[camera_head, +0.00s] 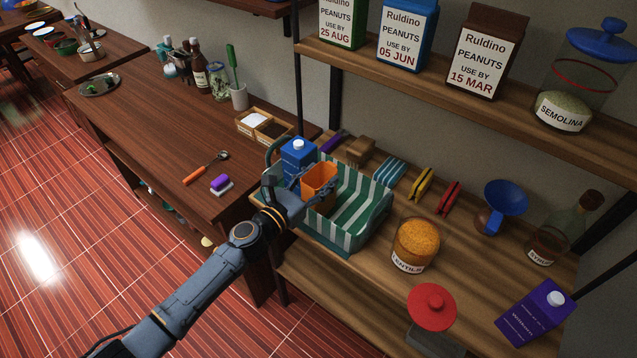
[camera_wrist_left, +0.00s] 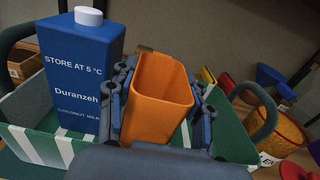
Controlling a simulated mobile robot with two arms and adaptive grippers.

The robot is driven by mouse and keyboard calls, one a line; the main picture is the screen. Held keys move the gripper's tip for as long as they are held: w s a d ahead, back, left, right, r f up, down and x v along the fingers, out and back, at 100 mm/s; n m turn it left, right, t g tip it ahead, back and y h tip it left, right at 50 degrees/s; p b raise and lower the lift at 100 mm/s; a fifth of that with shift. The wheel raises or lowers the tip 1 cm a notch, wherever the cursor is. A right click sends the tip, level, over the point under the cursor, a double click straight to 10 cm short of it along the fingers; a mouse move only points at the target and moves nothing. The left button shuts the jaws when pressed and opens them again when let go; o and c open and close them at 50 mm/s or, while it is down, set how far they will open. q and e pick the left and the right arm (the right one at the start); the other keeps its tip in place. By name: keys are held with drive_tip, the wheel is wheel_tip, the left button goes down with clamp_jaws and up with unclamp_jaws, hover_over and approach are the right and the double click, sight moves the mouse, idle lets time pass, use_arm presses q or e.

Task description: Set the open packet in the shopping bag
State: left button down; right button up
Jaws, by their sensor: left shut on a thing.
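The open packet is orange with an open top (camera_head: 320,178); it also shows upright and close in the left wrist view (camera_wrist_left: 158,92). My left gripper (camera_head: 304,188) is shut on it, with a finger on either side. The shopping bag (camera_head: 378,212) is green and white striped, open at the top, and stands on the wooden shelf. The packet is at the bag's opening, right of a blue coconut milk carton (camera_head: 297,156) in the bag's left part. I cannot tell whether the packet touches the bag's floor. My right gripper is not in view.
The bag's right part looks empty. Clips (camera_head: 421,184) and a blue funnel (camera_head: 504,200) lie behind. Peanut packets (camera_head: 406,36) stand on the shelf above.

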use_arm(q)
drive_tip(key=c, duration=0.8)
unclamp_jaws()
drive_tip(key=shift+c, duration=0.2)
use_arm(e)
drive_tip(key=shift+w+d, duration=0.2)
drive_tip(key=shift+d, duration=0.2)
use_arm(q)
drive_tip(key=shift+s+a, duration=0.1)
drive_tip(key=shift+s, duration=0.05)
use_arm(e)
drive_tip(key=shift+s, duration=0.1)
use_arm(q)
drive_tip(key=b+v, duration=0.1)
drive_tip(key=v, duration=1)
drive_tip(key=shift+s+a, duration=0.2)
drive_tip(key=shift+s, duration=0.1)
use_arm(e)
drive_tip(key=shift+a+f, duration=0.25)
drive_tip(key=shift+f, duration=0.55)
